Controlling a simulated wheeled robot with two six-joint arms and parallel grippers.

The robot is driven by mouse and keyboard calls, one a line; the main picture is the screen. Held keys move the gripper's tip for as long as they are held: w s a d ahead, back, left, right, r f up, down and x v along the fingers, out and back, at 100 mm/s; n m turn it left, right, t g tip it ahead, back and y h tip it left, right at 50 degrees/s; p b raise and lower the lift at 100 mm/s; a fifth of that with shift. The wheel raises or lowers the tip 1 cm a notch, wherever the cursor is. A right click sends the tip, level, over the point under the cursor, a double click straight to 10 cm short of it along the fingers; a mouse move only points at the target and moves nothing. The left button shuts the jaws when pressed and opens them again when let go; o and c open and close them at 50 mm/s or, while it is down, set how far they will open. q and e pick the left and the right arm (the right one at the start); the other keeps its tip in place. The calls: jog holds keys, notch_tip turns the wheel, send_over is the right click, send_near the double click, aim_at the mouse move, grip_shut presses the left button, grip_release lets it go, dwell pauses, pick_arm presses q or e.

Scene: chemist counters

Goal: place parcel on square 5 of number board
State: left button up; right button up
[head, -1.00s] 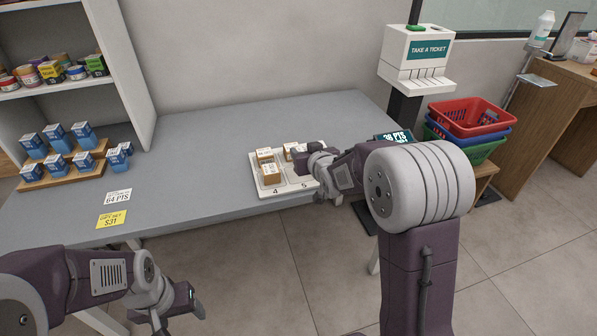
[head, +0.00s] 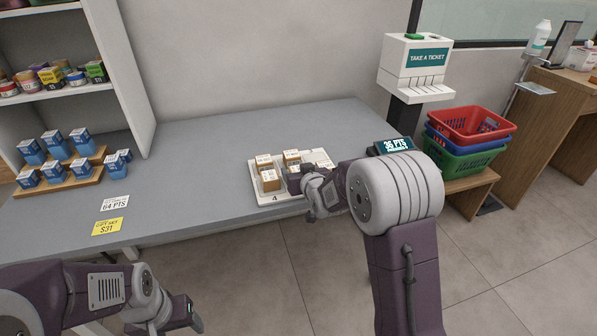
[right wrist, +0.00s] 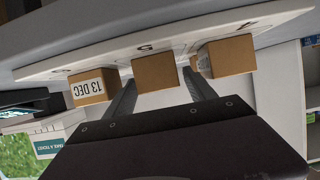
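The white number board (head: 322,157) lies at the front right of the grey counter, with numbered squares. Box parcels stand on it, one on square 4 (head: 270,180) and others behind (head: 264,161) (head: 291,157). My right gripper (head: 300,181) is low over the front middle of the board and covers square 5. In the right wrist view, which is upside down, a plain brown parcel (right wrist: 155,72) sits between the fingertips, at the 5 mark. The fingers look shut on it. Whether it touches the board is unclear. My left gripper (head: 192,315) hangs off the counter's front; its opening is unclear.
Neighbouring parcels stand close on both sides in the right wrist view, one labelled 13 DEC (right wrist: 91,86) and one plain (right wrist: 229,56). A points display (head: 394,146) stands right of the board. Blue boxes on a wooden stand (head: 66,181) are at the left. The counter's middle is clear.

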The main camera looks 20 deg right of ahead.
jog(key=shift+r, duration=0.25)
jog(key=shift+s+r, duration=0.15)
jog(key=shift+s, duration=0.1)
jog(key=p+v, duration=0.2)
jog(key=v, duration=1)
jog(key=s+f+g, duration=0.6)
jog(key=s+f, duration=0.1)
jog(key=s, duration=0.3)
jog(key=s+f+g, duration=0.6)
jog(key=s+f, duration=0.2)
jog(key=s, duration=0.3)
notch_tip(320, 180, up, 18)
jog(key=p, duration=1.7)
jog(key=shift+f+m, duration=0.25)
jog(key=shift+m, duration=0.05)
